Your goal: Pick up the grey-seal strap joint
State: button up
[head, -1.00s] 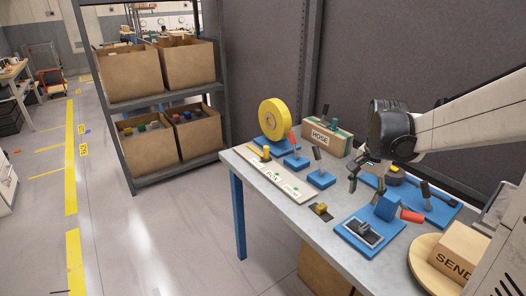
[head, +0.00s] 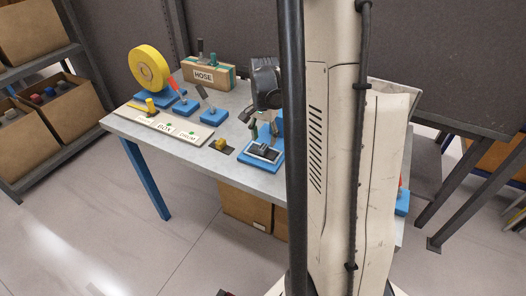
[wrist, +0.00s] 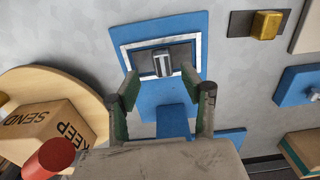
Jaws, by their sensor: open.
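The grey-seal strap joint appears to be the small grey metal block (wrist: 163,66) on a dark strap inside a white frame, on a blue base (wrist: 120,36) in the wrist view. In the head view the framed dark strap (head: 263,152) lies near the table's front edge; its seal is too small to make out. My gripper (wrist: 169,88) is open and empty in the wrist view, its green-sided fingers spread to either side below the seal in the picture. In the head view my gripper (head: 260,126) hangs just above and behind the frame. I see no contact with the seal.
A yellow block on a dark plate (head: 220,144) lies to the left. Handled tools on blue bases, a yellow disc (head: 149,68) and a HOSE box (head: 207,73) stand farther back. The wrist view shows a SEND carton (wrist: 45,125) on a round board and a red cylinder (wrist: 48,158).

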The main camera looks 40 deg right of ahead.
aim_at(263, 146)
jog(key=shift+w+f, duration=0.15)
jog(key=shift+f, duration=1.2)
jog(key=shift+w+f, duration=0.1)
jog(key=shift+f, duration=1.2)
grip_shut()
jog(key=shift+r, duration=0.1)
